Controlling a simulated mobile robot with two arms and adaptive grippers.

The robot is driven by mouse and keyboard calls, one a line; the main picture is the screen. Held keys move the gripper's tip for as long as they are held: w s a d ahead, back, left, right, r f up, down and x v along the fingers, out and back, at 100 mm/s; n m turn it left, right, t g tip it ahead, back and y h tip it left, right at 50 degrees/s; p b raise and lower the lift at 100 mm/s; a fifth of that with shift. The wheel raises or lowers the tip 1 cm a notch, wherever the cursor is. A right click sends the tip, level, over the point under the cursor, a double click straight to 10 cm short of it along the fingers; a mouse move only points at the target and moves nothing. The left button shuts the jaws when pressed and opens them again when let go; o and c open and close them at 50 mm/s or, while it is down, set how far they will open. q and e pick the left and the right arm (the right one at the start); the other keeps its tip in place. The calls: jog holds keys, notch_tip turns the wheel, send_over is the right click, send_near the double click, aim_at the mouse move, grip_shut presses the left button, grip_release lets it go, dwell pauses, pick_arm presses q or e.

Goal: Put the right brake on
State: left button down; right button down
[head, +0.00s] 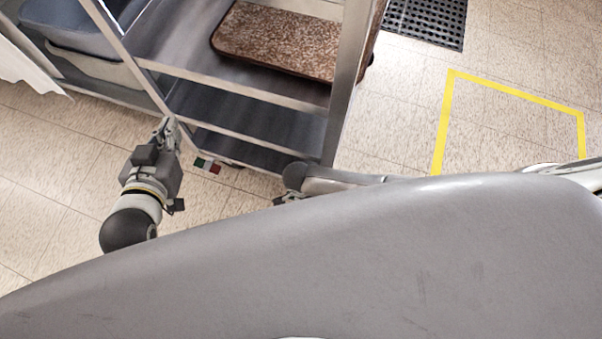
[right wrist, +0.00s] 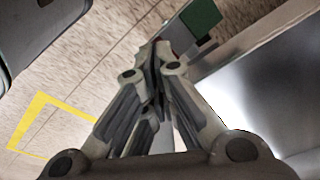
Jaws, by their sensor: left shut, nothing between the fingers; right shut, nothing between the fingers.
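In the head view a small brake pedal (head: 207,166) with green, white and red parts sits low at the near edge of the metal cart (head: 345,85). My left gripper (head: 168,128) is shut and empty, to the left of this pedal and apart from it. In the right wrist view a green pad (right wrist: 201,17) with a bit of red beside it lies just past the tips of my right gripper (right wrist: 156,50), which is shut and empty. I cannot tell whether the tips touch it. In the head view my own body and arm hide most of the right gripper.
The cart's shelves hold a brown speckled tray (head: 280,42) and, at the left, grey bins (head: 85,22). A yellow floor outline (head: 447,115) and a black mat (head: 430,20) lie to the right. The tiled floor left of the cart's near edge is clear.

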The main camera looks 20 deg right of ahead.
pick_arm(q)
jog(key=shift+w+d+r+t, duration=0.15)
jog(key=shift+w+r+t, duration=0.2)
jog(key=shift+r, duration=0.2)
jog(key=shift+w+d+r+t, duration=0.1)
jog(key=shift+w+r+t, duration=0.2)
jog(key=shift+r, duration=0.2)
pick_arm(e)
jog(key=shift+f, duration=0.35)
